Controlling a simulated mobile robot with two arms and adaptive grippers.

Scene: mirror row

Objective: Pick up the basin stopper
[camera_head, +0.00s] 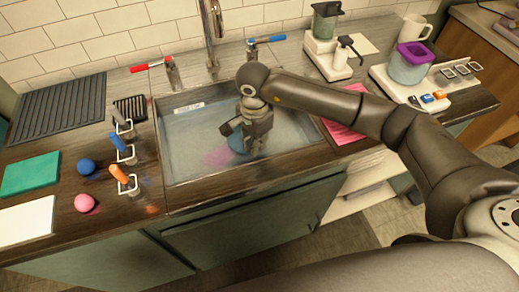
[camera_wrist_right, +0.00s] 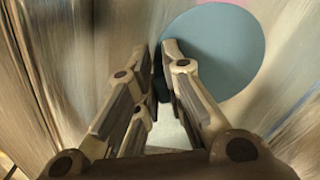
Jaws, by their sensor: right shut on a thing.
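The sink basin (camera_head: 185,140) is filled with cloudy water. My right gripper (camera_head: 230,130) reaches down into it from above. In the right wrist view the gripper (camera_wrist_right: 161,60) has its fingers nearly together, shut on a small dark thing (camera_wrist_right: 158,86). This looks like the basin stopper, mostly hidden between the fingers. A blue-grey disc (camera_wrist_right: 212,50) lies just beyond and beside the fingertips; it also shows partly in the head view (camera_head: 237,143). Whether the disc touches the held thing cannot be told. My left gripper is not in view.
A faucet (camera_head: 211,35) stands behind the basin, between red (camera_head: 150,65) and blue (camera_head: 266,41) handles. A pink sheet (camera_head: 343,131) and a white appliance (camera_head: 330,60) are right.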

